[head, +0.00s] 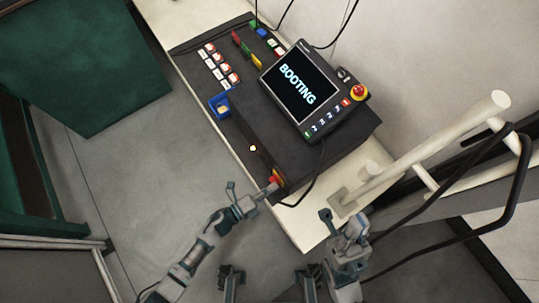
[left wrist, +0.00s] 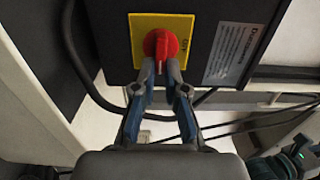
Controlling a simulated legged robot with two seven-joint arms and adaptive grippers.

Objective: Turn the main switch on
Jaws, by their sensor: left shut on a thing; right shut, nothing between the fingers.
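The main switch is a red rotary knob (left wrist: 160,44) on a yellow plate (left wrist: 142,24), on the end face of a dark box. In the left wrist view its grip bar stands about upright, with small lettering to its right. It shows small in the head view (head: 273,181). My left gripper (left wrist: 163,82) is shut on the lower part of the knob's bar, one finger on each side. It also shows in the head view (head: 264,190). My right gripper (head: 328,217) is shut and empty, apart from the box, at the lower right.
A pendant (head: 303,92) on the box reads "BOOTING" and has a red emergency button (head: 358,92). A white pipe frame (head: 430,140) with black cables stands right. Floor (head: 170,170) at left is clear.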

